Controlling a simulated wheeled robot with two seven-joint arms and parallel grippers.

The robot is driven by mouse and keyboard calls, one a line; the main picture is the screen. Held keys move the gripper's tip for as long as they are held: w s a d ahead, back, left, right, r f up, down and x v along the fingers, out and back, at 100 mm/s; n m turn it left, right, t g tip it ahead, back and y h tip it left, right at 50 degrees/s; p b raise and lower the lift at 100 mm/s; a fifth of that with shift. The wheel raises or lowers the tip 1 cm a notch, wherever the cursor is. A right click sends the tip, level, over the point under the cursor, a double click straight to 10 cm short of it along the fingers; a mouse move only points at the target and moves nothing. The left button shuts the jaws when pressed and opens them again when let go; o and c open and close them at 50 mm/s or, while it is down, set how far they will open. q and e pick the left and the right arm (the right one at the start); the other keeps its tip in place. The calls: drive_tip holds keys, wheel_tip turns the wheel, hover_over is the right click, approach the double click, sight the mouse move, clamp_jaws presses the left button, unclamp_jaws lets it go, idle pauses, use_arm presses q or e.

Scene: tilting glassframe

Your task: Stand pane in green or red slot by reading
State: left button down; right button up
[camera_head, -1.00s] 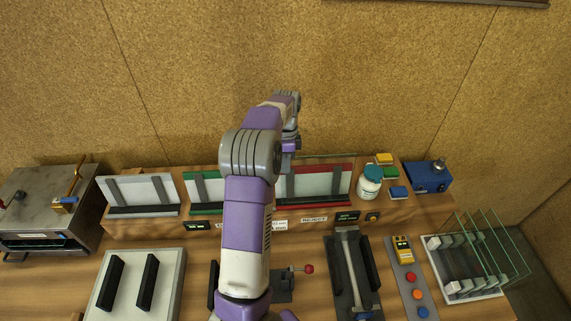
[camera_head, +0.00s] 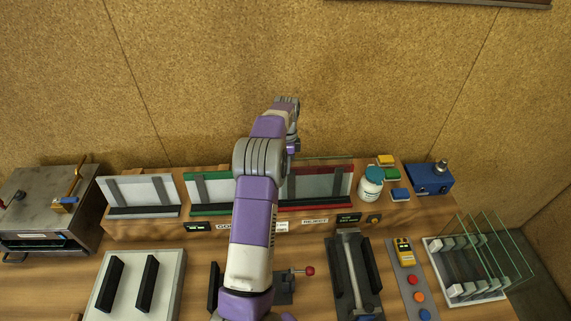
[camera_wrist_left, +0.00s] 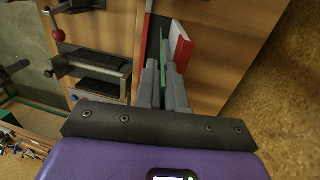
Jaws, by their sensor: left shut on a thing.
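My left gripper (camera_head: 293,147) is above the rear shelf, by the left end of the red slot. In the left wrist view its fingers (camera_wrist_left: 163,68) are shut on a thin glass pane (camera_wrist_left: 162,46), seen nearly edge-on with a green edge. The red slot (camera_head: 342,181) has a pale back panel, which shows red-edged in the left wrist view (camera_wrist_left: 182,48). I cannot tell whether the pane touches it. The green slot (camera_head: 207,188) stands to the left, partly behind my arm. Small readouts (camera_head: 197,227) are lit, but illegible. My right gripper is not in view.
A plain slot (camera_head: 140,188) stands at the shelf's left. A white bottle (camera_head: 370,187) and coloured blocks (camera_head: 387,160) stand right of the red slot. A rack (camera_head: 436,243) holds several panes at the right. A button panel (camera_head: 408,270) lies left of that rack.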

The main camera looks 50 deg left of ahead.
use_arm(q)
drive_tip(key=shift+f, duration=0.2)
idle(0.6)
drive_tip(key=c, duration=1.1)
unclamp_jaws()
drive_tip(key=shift+c, duration=0.2)
drive_tip(key=shift+f, duration=0.1)
wheel_tip(320, 180, up, 8)
drive_tip(key=w, duration=0.1)
drive_tip(key=shift+a+f, duration=0.2)
drive_tip(key=shift+a, duration=0.25)
